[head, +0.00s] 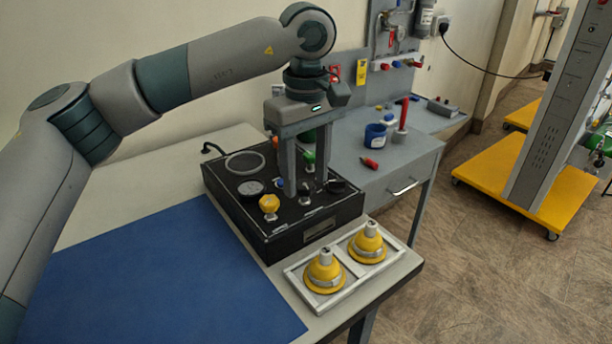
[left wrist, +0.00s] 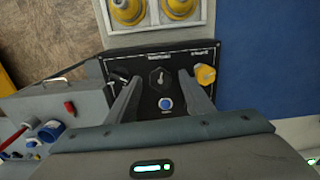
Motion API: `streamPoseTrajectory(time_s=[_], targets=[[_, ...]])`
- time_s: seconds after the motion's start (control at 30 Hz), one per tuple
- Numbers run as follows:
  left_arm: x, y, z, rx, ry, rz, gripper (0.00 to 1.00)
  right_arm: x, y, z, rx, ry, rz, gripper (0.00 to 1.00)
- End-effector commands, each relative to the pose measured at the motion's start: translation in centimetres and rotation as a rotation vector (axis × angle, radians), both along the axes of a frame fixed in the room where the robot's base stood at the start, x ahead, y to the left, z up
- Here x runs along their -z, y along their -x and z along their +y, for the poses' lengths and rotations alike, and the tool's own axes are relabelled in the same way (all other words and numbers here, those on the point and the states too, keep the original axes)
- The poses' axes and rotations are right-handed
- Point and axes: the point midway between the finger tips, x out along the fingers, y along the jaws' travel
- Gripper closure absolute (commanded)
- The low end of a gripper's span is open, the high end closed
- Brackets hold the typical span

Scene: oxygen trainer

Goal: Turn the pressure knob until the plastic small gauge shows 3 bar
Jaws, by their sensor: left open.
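The black trainer box (head: 285,238) sits on the table with dials and knobs on its top. A dark round dial (head: 250,187) shows near its left side; its reading is too small to make out. A yellow knob (head: 269,204) stands near the front left, and also shows in the left wrist view (left wrist: 205,74). My left gripper (head: 307,192) points down over the panel, open, its fingers apart. In the left wrist view a dark knob (left wrist: 159,77) lies between the fingertips, with a blue knob (left wrist: 166,103) behind it. I cannot tell which knob is for pressure. My right gripper is out of view.
A white tray (head: 337,290) with two yellow domed parts (head: 324,270) stands at the box's front edge. A blue mat (head: 165,280) lies to the left. A grey side bench (head: 420,160) holds a blue jar (head: 376,136) and a red-handled item (head: 403,116).

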Motion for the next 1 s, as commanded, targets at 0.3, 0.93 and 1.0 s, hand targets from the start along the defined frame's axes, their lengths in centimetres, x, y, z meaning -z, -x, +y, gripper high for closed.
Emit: streamPoseTrajectory(time_s=[0.3, 0.93, 1.0], targets=[[-5.1, 0.0, 0.0, -0.001, 0.002, -0.004, 0.53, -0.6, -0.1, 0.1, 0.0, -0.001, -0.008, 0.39], [-15.8, -0.1, 0.0, -0.001, 0.001, -0.002, 0.53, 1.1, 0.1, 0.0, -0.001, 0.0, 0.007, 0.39], [-16.1, -0.1, 0.0, -0.001, 0.001, -0.002, 0.53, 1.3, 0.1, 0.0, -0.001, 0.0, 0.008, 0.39]])
